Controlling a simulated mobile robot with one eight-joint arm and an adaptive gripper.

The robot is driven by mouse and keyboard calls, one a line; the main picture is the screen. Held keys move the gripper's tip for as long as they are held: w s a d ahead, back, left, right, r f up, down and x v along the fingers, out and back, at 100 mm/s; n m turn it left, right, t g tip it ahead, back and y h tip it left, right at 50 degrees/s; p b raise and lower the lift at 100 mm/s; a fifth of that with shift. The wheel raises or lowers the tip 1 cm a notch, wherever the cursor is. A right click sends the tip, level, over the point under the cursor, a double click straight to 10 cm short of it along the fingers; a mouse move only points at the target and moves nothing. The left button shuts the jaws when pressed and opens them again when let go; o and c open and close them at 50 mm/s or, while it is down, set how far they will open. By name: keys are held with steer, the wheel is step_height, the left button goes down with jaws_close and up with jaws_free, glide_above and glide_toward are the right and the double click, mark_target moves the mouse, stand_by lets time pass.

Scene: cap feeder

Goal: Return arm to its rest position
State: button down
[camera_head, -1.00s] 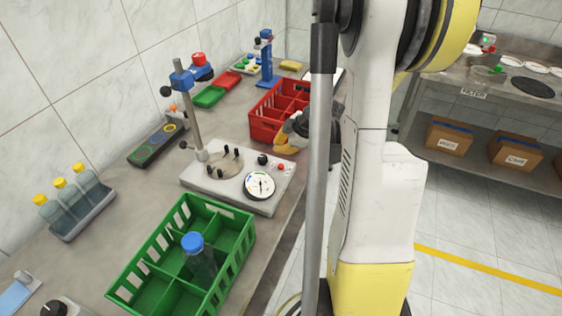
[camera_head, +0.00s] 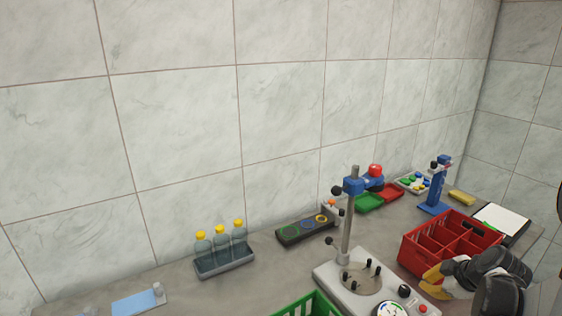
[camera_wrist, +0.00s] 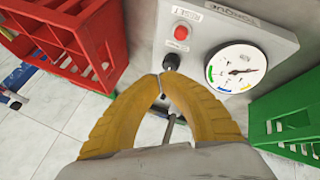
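My gripper (camera_head: 434,279) is at the lower right of the head view, just in front of the red crate (camera_head: 449,245) and to the right of the torque tester (camera_head: 333,279). In the wrist view its two yellow fingers (camera_wrist: 160,80) meet at the tips, with nothing seen between them. Beyond the tips is the tester's front panel, with a black knob (camera_wrist: 171,61), a red button (camera_wrist: 181,32) and a round dial (camera_wrist: 236,68). The fingers look close to the knob; I cannot tell whether they touch it. Most of my arm is outside the head view.
The red crate (camera_wrist: 88,40) is left and the green crate (camera_wrist: 290,118) right in the wrist view. A rack of yellow-capped bottles (camera_head: 225,262), a dark tray with coloured rings (camera_head: 293,237) and a blue stand (camera_head: 437,190) are along the wall. White floor tiles (camera_wrist: 35,140) show below.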

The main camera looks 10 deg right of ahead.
steer(key=s+a+r+m, duration=0.2)
steer(key=a+r, duration=0.3)
steer(key=a, duration=0.4)
steer(key=s+a+r+m, duration=0.1)
steer(key=a+r+m, duration=0.1)
steer(key=a+r, duration=0.5)
steer(key=s+a+r+m, duration=0.1)
steer(key=s+a+m, duration=0.4)
steer(key=s+a, duration=0.5)
steer(key=a, duration=0.3)
steer(key=shift+r, duration=0.25)
